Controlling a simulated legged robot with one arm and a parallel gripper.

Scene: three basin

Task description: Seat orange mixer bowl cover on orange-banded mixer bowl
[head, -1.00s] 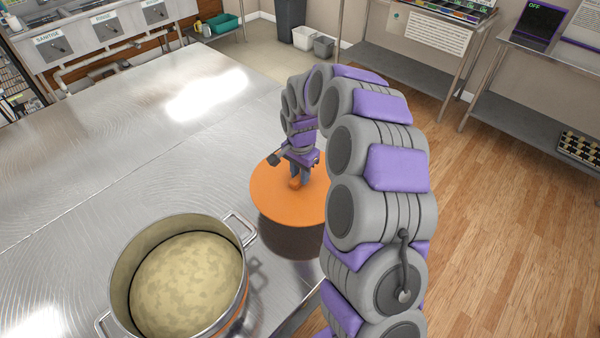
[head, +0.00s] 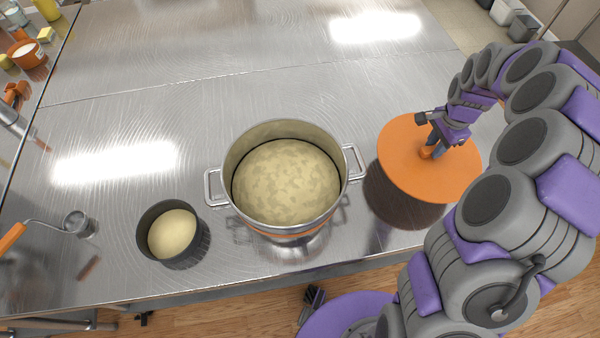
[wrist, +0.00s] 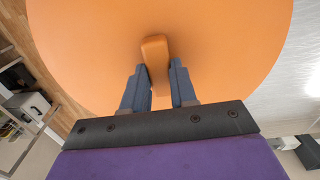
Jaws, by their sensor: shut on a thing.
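The orange cover (head: 405,165) is a flat round disc with a raised handle in its middle. My gripper (head: 429,151) is shut on that handle and holds the cover level above the metal table, right of the bowl. In the wrist view my two fingers (wrist: 160,85) sit on both sides of the orange handle (wrist: 155,58), and the cover (wrist: 220,40) fills most of the picture. The orange-banded mixer bowl (head: 298,227) stands upright and uncovered, with two side handles and pale dough inside. Its orange band shows low on the near side.
A small dark pot (head: 190,253) with dough stands left of the bowl. A small metal cup tool with an orange handle (head: 12,238) lies at the far left. The metal table (head: 130,110) behind the bowl is clear. Its near edge runs just below the bowl.

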